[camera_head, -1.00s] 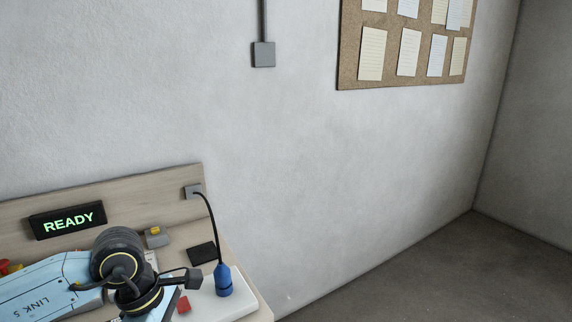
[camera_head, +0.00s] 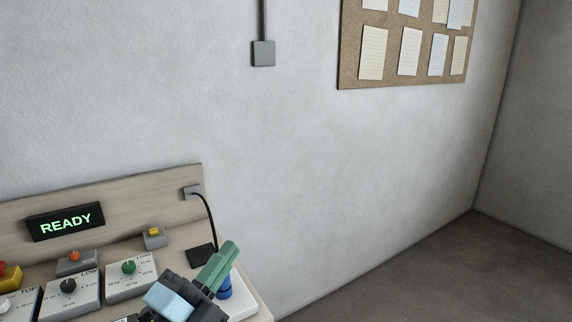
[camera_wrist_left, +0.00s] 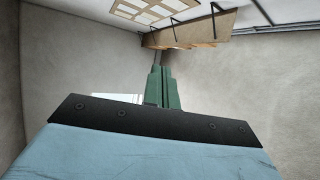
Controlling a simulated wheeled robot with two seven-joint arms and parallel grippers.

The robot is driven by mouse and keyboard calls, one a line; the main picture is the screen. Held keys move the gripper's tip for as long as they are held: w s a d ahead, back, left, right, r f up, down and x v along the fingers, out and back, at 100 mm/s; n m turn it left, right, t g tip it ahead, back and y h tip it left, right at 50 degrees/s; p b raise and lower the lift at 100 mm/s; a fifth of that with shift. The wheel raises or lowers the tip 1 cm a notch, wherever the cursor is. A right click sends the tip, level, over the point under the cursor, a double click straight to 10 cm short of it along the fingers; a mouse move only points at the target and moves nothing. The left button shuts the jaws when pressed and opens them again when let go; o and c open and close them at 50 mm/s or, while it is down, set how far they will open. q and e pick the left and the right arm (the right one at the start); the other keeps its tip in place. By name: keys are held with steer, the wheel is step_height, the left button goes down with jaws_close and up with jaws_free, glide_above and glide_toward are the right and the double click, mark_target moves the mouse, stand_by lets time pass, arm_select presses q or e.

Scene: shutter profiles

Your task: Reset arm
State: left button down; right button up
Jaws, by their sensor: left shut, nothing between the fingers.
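My left gripper (camera_head: 228,250) is at the bottom of the head view, over the right end of the desk. Its two green fingers lie together and point up and to the right, with nothing between them. Behind them stands a blue handle (camera_head: 224,287) on a white plate (camera_head: 245,306); the fingers hide part of it, and I cannot tell whether they touch. In the left wrist view the green fingers (camera_wrist_left: 162,75) are also side by side. My right gripper is not in view.
The wooden desk back panel (camera_head: 130,205) carries a READY display (camera_head: 65,221) and a socket with a black cable (camera_head: 209,215). Control boxes with a green knob (camera_head: 128,267) and a black knob (camera_head: 68,286) stand left of my gripper.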

arm_select(q)
steer(key=s+a+f+n+g+y, duration=0.2)
steer(key=a+f+n+g+y, duration=0.1)
steer(key=a+f+n+y, duration=0.45)
steer(key=s+a+f+n+g+y, duration=0.2)
steer(key=a+f+n+g+y, duration=0.15)
steer(key=f+n, duration=0.55)
steer(key=s+a+f+n+g, duration=0.1)
steer(key=s+f+n+g, duration=0.1)
steer(key=s+f+g, duration=0.45)
steer(key=s+a+f+n+g, duration=0.1)
steer(key=s+f+n+g, duration=0.15)
steer(key=s+f, duration=0.65)
steer(key=s+f+m+g, duration=0.1)
steer(key=s+f+g, duration=0.15)
steer(key=f, duration=1.85)
steer(key=s+a+f, duration=0.2)
steer(key=s+f, duration=1.3)
steer(key=s, duration=0.2)
steer(key=shift+s+a+f+m+g, duration=0.2)
steer(key=shift+a+f+m+g, duration=0.1)
steer(key=shift+f, duration=0.1)
